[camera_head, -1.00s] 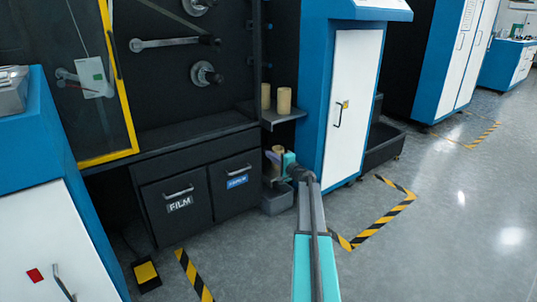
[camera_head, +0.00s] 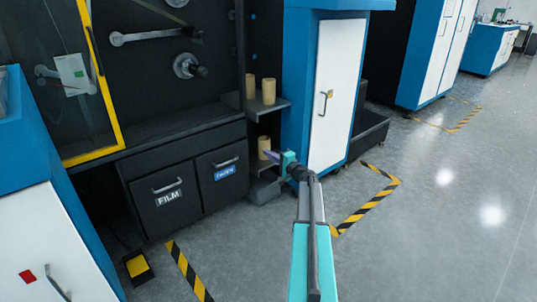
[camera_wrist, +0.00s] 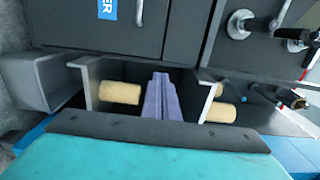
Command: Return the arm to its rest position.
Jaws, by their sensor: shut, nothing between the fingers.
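My gripper (camera_head: 272,155) is at the end of my outstretched arm, in front of the small shelves beside the dark machine. In the wrist view its purple fingers (camera_wrist: 161,98) are together with nothing between them. A tan roll (camera_head: 264,147) stands on the lower shelf just behind the fingertips; I cannot tell from the head view whether they touch. In the wrist view a tan roll (camera_wrist: 119,92) shows left of the fingers, with a gap between.
Two tan rolls (camera_head: 268,91) stand on the upper shelf (camera_head: 282,104). A blue cabinet with a white door (camera_head: 333,103) is close right of my arm. The FILM drawer (camera_head: 164,200) is at left. A grey bin (camera_head: 264,188) sits below the shelves. Open floor (camera_head: 440,220) lies right.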

